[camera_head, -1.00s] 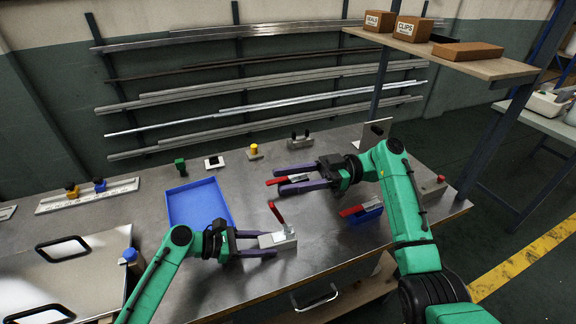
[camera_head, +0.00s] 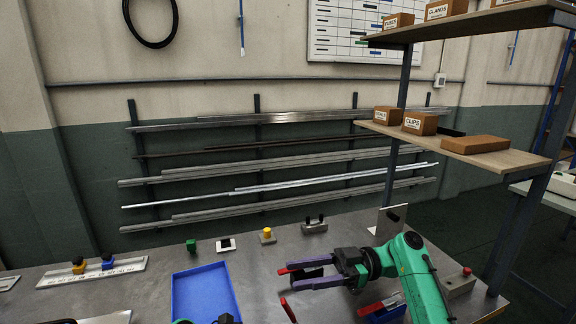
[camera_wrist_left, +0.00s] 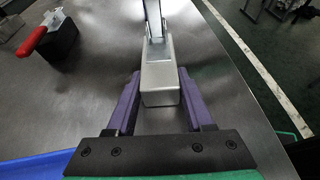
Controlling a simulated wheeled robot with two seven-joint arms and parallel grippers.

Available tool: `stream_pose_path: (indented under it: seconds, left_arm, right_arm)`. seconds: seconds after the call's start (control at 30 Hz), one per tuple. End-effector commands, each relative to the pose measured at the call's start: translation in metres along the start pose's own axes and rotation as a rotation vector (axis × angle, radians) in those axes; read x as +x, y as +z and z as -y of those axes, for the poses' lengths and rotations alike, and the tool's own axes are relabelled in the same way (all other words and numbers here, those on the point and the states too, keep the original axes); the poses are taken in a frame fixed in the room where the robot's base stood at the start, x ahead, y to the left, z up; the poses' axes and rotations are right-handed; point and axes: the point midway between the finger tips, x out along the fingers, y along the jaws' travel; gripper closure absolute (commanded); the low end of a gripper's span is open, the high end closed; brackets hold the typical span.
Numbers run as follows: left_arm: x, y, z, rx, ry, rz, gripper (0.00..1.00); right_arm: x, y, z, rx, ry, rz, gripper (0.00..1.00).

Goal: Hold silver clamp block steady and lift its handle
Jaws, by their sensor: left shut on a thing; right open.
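The silver clamp block (camera_wrist_left: 160,85) sits between the purple fingers of my left gripper (camera_wrist_left: 160,78), which is shut on it, in the left wrist view. Its grey lever (camera_wrist_left: 153,18) rises from the far end of the block. In the head view only the clamp's raised, tilted red handle (camera_head: 288,311) shows at the bottom edge; the block and most of my left gripper are out of frame. My right gripper (camera_head: 289,276) is open, above and behind that handle, pointing left. Its fingers overlap a dark clamp with a red handle (camera_head: 285,271); contact cannot be told.
A blue tray (camera_head: 203,293) lies left of the clamp. A blue clamp with a red handle (camera_head: 380,307) is beside my right arm. A black clamp (camera_wrist_left: 60,40) shows in the wrist view. Small blocks line the bench's back, and a shelf (camera_head: 460,150) stands at the right.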

Motion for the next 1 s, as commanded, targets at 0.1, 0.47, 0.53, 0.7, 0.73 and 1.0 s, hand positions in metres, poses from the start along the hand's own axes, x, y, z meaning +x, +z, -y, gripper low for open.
stream_pose_path:
  seconds: [0.1, 0.47, 0.53, 0.7, 0.73, 1.0]
  left_arm:
    - [0.000, -0.003, 0.001, -0.002, -0.003, -0.006, 1.00]
    - [0.000, -0.001, 0.000, -0.001, -0.001, -0.003, 0.13]
    - [0.000, -0.001, 0.000, -0.001, -0.001, -0.002, 0.13]
    - [-0.011, -0.002, 0.000, -0.001, 0.002, -0.003, 0.13]
    - [-0.016, -0.002, 0.000, -0.001, 0.002, -0.004, 0.13]
    - [-0.088, -0.002, 0.000, -0.001, 0.001, -0.006, 0.13]
  right_arm:
    - [0.000, 0.000, 0.000, 0.000, 0.000, 0.000, 0.46]
    - [0.000, 0.000, 0.000, 0.000, 0.000, 0.000, 0.46]
    - [0.000, 0.000, 0.000, 0.000, 0.000, 0.000, 0.46]
    - [0.000, 0.000, 0.000, 0.000, 0.000, 0.000, 0.46]
    - [0.000, 0.000, 0.000, 0.000, 0.000, 0.000, 0.46]
    - [0.000, 0.000, 0.000, 0.000, 0.000, 0.000, 0.46]
